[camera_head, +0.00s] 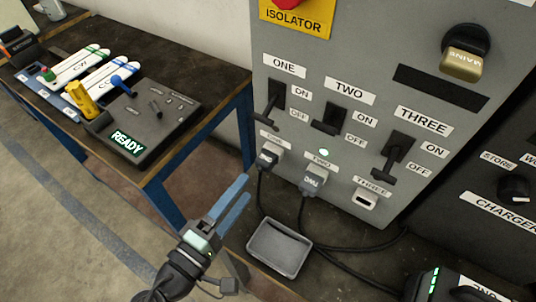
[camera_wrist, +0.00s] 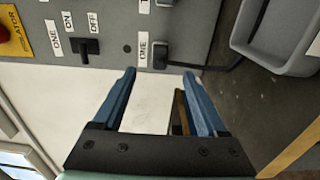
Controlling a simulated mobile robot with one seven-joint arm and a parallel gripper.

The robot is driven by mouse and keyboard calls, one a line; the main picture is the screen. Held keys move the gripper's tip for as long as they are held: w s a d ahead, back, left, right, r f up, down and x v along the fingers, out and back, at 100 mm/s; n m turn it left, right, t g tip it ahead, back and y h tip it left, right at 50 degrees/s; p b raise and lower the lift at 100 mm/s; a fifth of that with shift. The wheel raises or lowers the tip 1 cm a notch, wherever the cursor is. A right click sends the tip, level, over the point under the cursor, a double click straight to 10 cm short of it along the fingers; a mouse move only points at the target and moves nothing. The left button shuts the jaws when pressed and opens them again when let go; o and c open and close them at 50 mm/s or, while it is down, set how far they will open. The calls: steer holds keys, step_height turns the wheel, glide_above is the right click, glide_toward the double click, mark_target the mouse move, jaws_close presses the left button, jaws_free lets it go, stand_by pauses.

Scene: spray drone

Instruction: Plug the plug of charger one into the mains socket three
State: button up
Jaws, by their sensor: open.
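Mains socket three (camera_head: 365,199) is on the lower right of the grey panel, under its THREE label, with nothing plugged in. A dark plug (camera_head: 268,158) sits at socket one, its cable hanging down; it also shows in the wrist view (camera_wrist: 160,54). I cannot read which charger it belongs to. A grey plug (camera_head: 313,178) marked TWO sits at socket two. My gripper (camera_head: 245,187) is open and empty, its blue fingers just below and left of the plug at socket one. In the wrist view the open fingers (camera_wrist: 158,76) lie either side of that plug's line, apart from it.
A shallow grey tray (camera_head: 280,248) is below the sockets, with dark cables (camera_head: 345,262) beside it. Switch levers (camera_head: 397,152) stick out above the sockets. A dark workbench (camera_head: 205,85) with blue legs is at left. A dark CHARGER cabinet (camera_head: 490,170) is at right.

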mark_target(261, 167)
steer(key=shift+b+x, duration=0.45)
steer(key=shift+x, duration=3.5)
jaws_close()
steer(key=shift+s+a, duration=0.1)
steer(key=shift+s, duration=0.05)
steer(key=shift+v, duration=2.9)
steer(key=shift+s, duration=0.1)
